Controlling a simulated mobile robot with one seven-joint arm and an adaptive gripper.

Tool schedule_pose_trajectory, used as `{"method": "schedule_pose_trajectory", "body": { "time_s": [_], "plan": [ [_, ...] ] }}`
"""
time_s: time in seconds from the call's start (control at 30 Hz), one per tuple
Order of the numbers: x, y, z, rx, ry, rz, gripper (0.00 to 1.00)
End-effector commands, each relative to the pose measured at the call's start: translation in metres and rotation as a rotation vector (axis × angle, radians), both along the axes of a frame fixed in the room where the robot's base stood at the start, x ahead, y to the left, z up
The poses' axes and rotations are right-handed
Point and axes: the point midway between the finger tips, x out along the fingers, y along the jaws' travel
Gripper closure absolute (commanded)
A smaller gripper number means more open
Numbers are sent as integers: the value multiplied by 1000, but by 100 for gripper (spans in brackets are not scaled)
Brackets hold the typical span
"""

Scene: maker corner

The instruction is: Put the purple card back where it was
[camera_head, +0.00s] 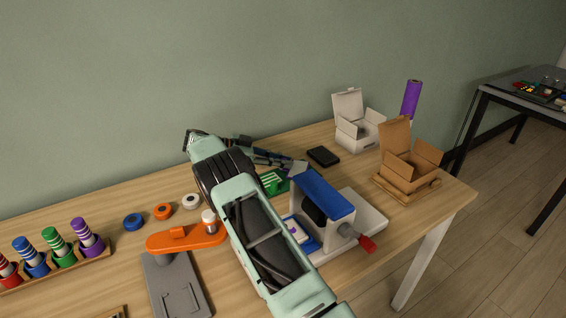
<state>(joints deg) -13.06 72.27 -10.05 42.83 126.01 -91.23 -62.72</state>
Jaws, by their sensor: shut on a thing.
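My gripper (290,162) reaches right from the end of my arm, above the back middle of the table. It is shut on a small, thin greyish piece (299,168) at its fingertips; I cannot tell whether this is the purple card. A pale card with a purple patch (295,232) shows on a blue base beside the blue-topped press (325,192), partly hidden by my arm. A green card-like piece (274,182) with white marks lies behind the press, below my gripper.
A black box (323,156), an open white box (358,135), a purple roll (410,99) and an open cardboard box (408,172) stand at the right. An orange tool (185,238), a grey plate (176,288), several rolls and a marker rack (62,265) are at the left.

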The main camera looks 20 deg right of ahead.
Motion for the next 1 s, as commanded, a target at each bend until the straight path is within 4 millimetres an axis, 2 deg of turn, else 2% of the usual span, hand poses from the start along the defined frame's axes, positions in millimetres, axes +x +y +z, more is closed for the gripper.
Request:
{"method": "schedule_pose_trajectory", "body": {
  "time_s": [0.37,0.4,0.53,1.0],
  "plan": [
    [0,0,-4,2,-1,0,100],
    [0,0,-3,2,-2,-1,82],
    [0,0,-3,1,-2,-1,68],
    [0,-2,3,1,-2,-1,68]
  ]
}}
